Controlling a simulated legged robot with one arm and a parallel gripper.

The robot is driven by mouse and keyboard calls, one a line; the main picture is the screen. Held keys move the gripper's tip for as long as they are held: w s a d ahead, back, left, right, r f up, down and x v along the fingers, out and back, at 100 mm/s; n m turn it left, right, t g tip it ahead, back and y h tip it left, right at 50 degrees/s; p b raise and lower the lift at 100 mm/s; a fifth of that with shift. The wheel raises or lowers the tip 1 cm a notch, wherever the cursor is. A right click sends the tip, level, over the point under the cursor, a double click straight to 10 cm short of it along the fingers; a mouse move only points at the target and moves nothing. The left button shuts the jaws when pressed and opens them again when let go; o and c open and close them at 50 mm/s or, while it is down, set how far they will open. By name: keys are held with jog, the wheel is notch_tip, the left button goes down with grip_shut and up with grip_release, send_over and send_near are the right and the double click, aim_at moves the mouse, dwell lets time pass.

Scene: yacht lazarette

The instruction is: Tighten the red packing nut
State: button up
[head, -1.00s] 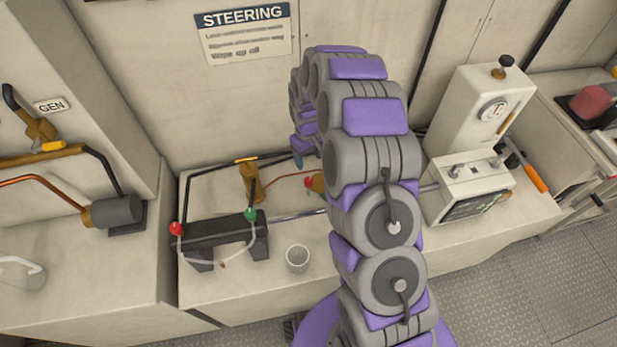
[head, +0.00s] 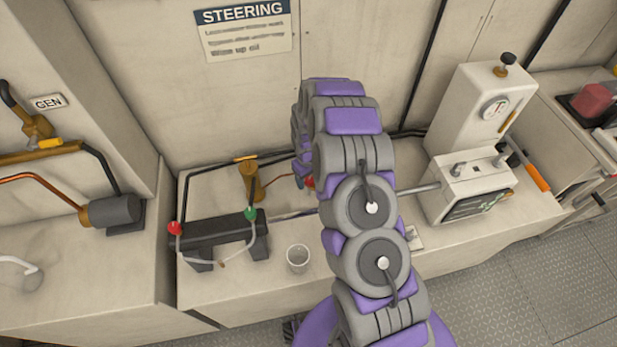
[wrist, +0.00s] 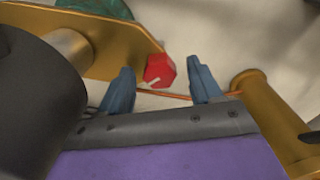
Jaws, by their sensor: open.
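The red packing nut (wrist: 159,71) is a small faceted red piece with a pale mark, at the edge of a brass plate (wrist: 115,38) in the wrist view. In the head view only a bit of red (head: 309,183) shows beside my arm. My gripper (wrist: 163,76) is open, with one blue finger on each side of the nut in the picture. The nut appears between or just beyond the fingertips, with visible gaps on both sides. I cannot tell the exact depth. In the head view my arm hides the gripper.
A brass fitting (head: 250,182) stands left of the arm. A dark cylinder with red and green caps (head: 212,236) and a clear cup (head: 298,258) stand left on the bench. A grey-white instrument box (head: 468,190) stands right. A copper line (wrist: 180,96) runs behind the fingers.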

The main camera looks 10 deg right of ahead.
jog(key=c, duration=1)
jog(key=shift+c, duration=0.2)
jog(key=shift+m, duration=0.3)
jog(key=m+p, duration=0.1)
jog(key=m, duration=0.1)
jog(key=shift+m+p, duration=0.35)
jog(key=shift+m, duration=0.05)
jog(key=m+p, duration=0.1)
jog(key=m, duration=0.2)
jog(key=shift+m, duration=0.3)
jog(key=m, duration=0.6)
